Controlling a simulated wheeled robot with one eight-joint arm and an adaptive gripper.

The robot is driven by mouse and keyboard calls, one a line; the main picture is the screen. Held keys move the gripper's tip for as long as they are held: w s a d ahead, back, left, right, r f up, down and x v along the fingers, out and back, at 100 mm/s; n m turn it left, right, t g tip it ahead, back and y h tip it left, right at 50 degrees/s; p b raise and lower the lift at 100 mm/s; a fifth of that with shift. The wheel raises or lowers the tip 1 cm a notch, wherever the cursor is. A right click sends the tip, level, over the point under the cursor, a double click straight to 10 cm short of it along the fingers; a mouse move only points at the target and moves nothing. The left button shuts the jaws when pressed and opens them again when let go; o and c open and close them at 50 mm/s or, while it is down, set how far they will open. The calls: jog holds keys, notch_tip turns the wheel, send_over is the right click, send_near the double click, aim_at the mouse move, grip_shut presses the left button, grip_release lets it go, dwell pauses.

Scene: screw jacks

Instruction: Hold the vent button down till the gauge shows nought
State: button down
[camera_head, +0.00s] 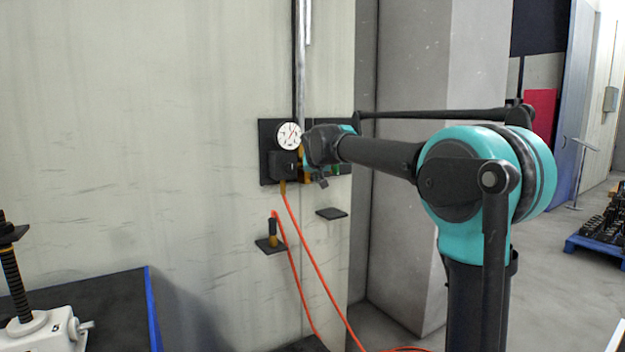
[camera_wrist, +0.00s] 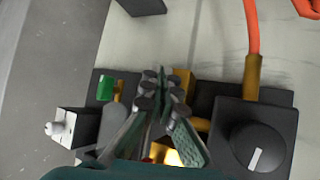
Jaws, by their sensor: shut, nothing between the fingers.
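The round white gauge (camera_head: 289,135) is on a dark wall panel (camera_head: 266,135) in the head view. Its needle is too small to read. My gripper (camera_wrist: 160,92) has its fingers together and empty in front of the panel, which also shows in the wrist view (camera_wrist: 285,98). In the head view, my wrist and arm cover the panel's middle and right. A green piece (camera_wrist: 105,87) sits left of the fingers, and a lit yellow piece (camera_wrist: 173,157) lies between their bases. I cannot tell which part is the vent button, or whether the fingertips touch anything.
A black knob (camera_wrist: 256,149) with a white mark is at the right in the wrist view. An orange hose (camera_head: 315,262) hangs below the panel from a brass fitting (camera_wrist: 252,75). Two small shelves (camera_head: 331,214) jut from the wall. A screw jack (camera_head: 42,330) stands at the lower left.

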jog(key=shift+w+a, duration=0.3)
jog(key=shift+w, duration=0.1)
dwell(2.1)
dwell(0.3)
jog(key=shift+s+d, duration=0.55)
jog(key=shift+s, duration=0.2)
jog(key=s+d, duration=0.2)
jog(key=s, duration=0.2)
jog(key=shift+s+d, duration=0.1)
jog(key=shift+d, duration=0.3)
